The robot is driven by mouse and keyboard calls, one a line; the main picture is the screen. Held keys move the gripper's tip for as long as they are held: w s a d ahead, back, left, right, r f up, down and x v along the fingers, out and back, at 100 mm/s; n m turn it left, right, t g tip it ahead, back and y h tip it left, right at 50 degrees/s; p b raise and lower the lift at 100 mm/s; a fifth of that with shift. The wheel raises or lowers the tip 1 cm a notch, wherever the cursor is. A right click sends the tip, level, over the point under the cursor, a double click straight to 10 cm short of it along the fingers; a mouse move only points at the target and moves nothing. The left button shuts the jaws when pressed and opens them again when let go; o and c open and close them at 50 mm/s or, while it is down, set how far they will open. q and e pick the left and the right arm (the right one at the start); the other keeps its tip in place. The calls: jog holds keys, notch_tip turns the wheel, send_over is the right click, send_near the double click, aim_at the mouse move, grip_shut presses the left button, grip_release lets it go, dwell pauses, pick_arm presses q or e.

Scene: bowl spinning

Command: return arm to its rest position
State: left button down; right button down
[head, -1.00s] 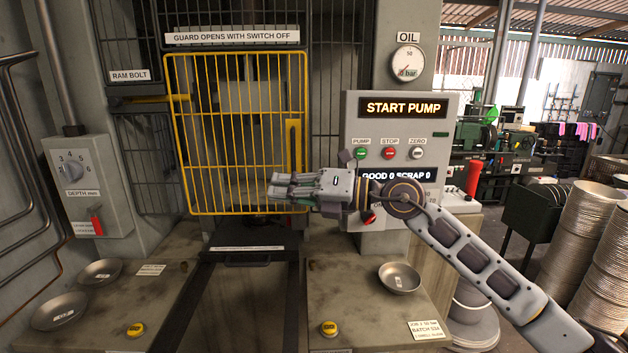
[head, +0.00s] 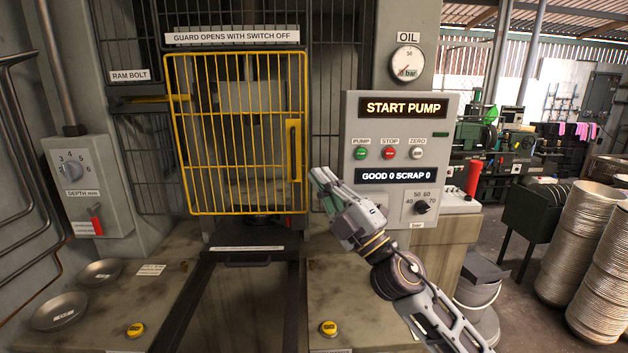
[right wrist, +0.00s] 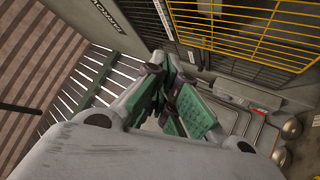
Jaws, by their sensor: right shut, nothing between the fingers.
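My right gripper (head: 320,180) is shut and empty. It is raised in front of the press, between the yellow guard and the control panel, with its fingers pointing up and left. In the right wrist view its green-padded fingers (right wrist: 175,105) are together. The yellow mesh guard (head: 238,130) is closed, and it also shows in the right wrist view (right wrist: 250,30). The control panel (head: 350,135) reads START PUMP and GOOD 0 SCRAP 0. My left gripper is not in view.
Two shallow bowls (head: 60,312) lie on the left bench. Yellow buttons (head: 328,328) sit on the bench fronts. My right forearm covers part of the right bench. Tall stacks of bowls (head: 572,240) and a bucket (head: 476,292) stand at the right.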

jog(key=w+d+f+m+t+h, duration=0.3)
jog(key=d+f+m+h, duration=0.8)
jog(key=f+m+h, duration=0.4)
jog(key=s+d+f+m+g+h, duration=0.2)
jog(key=s+d+f+m+g, duration=0.15)
jog(key=f, duration=0.45)
jog(key=s+d+f+m+g+h, duration=0.2)
jog(key=d+f+g, duration=0.15)
jog(key=f, duration=0.55)
jog(key=s+d+f+m+g+y, duration=0.1)
jog(key=s+f+g, duration=0.4)
jog(key=s+f, duration=0.55)
jog(key=s+d+f+m+g, duration=0.1)
jog(key=s+f+g, duration=0.6)
jog(key=s, duration=0.6)
notch_tip(320, 180, down, 34)
jog(key=s+d, duration=0.1)
jog(key=s, duration=0.1)
jog(key=s+d+f, duration=0.2)
jog(key=s+f, duration=0.7)
jog(key=s, duration=0.1)
jog(key=s+d+f, duration=0.3)
jog(key=s+f, duration=0.7)
jog(key=s, duration=0.1)
jog(key=shift+s+f+n+g, duration=0.25)
jog(key=shift+s+n+g, duration=0.05)
jog(key=shift+n+g, duration=0.1)
